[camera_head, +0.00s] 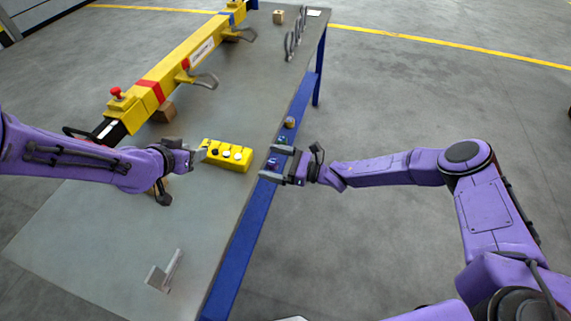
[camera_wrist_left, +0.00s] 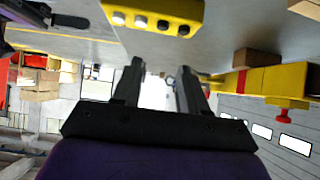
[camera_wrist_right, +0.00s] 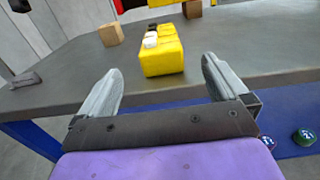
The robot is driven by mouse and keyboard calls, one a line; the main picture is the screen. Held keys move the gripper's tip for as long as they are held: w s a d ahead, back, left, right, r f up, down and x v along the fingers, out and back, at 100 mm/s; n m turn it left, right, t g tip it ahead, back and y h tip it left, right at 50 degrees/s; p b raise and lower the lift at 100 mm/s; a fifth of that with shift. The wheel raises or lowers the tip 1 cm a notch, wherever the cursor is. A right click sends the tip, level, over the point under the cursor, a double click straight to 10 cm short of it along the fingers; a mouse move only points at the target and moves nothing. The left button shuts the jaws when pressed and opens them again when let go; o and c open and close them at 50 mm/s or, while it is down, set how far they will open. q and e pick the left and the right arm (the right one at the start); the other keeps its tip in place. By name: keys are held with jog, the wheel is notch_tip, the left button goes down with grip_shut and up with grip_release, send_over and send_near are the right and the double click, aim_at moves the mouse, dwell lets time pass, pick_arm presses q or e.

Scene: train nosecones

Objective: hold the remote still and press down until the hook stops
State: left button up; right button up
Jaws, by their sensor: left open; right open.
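The yellow remote (camera_head: 228,155) lies on the grey table, with white and black buttons along its top. It also shows in the left wrist view (camera_wrist_left: 150,12) and the right wrist view (camera_wrist_right: 162,55). My left gripper (camera_head: 200,155) is open just left of the remote; in its own view (camera_wrist_left: 160,75) nothing is between the fingers. My right gripper (camera_head: 276,164) is open and empty at the table's right edge; in its own view the remote lies beyond and between its fingers (camera_wrist_right: 160,80). I cannot make out for sure which part is the hook.
Grey shackles (camera_head: 296,35) stand at the back. A grey bracket (camera_head: 166,272) lies near the front. Small round pieces (camera_head: 290,122) sit along the blue right edge.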

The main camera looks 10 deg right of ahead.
aim_at(249, 157)
jog(key=x, duration=0.6)
jog(key=shift+w+a, duration=0.1)
jog(key=shift+a, duration=0.2)
jog(key=c, duration=1)
pick_arm(q)
jog(key=shift+a, duration=0.1)
jog(key=shift+c, duration=0.6)
pick_arm(e)
jog(key=c, duration=0.4)
pick_arm(q)
grip_shut()
